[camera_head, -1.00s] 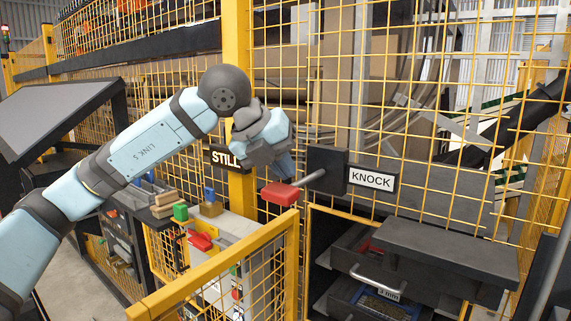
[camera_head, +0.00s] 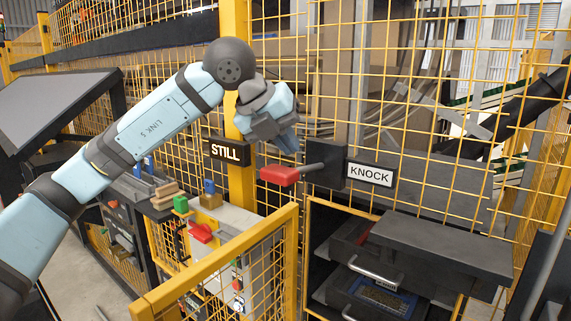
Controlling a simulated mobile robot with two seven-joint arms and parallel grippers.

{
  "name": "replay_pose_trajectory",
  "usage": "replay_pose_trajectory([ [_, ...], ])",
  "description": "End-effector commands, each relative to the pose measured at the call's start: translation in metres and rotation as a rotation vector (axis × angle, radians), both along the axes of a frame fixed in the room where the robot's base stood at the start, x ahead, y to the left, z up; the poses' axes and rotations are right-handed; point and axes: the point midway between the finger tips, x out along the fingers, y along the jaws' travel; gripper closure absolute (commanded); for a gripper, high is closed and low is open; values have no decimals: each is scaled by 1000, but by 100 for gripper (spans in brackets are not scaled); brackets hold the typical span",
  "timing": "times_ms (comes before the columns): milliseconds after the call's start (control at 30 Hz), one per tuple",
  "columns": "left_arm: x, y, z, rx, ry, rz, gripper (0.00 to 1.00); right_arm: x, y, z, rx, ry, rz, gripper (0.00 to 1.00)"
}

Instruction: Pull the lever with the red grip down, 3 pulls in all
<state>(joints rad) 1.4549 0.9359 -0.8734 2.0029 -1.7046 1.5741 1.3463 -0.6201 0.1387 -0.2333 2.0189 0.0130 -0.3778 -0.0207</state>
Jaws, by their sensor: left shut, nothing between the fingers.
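The lever with the red grip (camera_head: 278,176) sticks out to the left from a dark box (camera_head: 326,165) on the mesh fence. Its grey rod (camera_head: 311,170) runs slightly downward from the box to the red grip. My left gripper (camera_head: 290,150) points down just above the grip, its fingers shut and empty. I cannot tell whether the fingers touch the grip. A white label reading KNOCK (camera_head: 370,174) is beside the box. A black sign reading STILL (camera_head: 226,152) is on the yellow post. My right gripper is not in view.
Yellow mesh fence surrounds the lever, with a low yellow rail (camera_head: 220,262) in front. A dark drawer cabinet (camera_head: 440,248) stands below right. A bench with small coloured blocks (camera_head: 181,204) is at the left, near a grey slanted panel (camera_head: 50,98).

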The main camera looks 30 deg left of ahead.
Motion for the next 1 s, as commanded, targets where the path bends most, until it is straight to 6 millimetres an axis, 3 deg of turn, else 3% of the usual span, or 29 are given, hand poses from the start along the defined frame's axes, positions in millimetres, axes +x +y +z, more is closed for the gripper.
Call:
replay_pose_trajectory([
  [500, 7, -1, 48, -1, 0, 0, 100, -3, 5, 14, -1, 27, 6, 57],
  [1000, 7, -1, 48, 0, 0, 0, 100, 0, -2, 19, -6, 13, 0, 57],
])
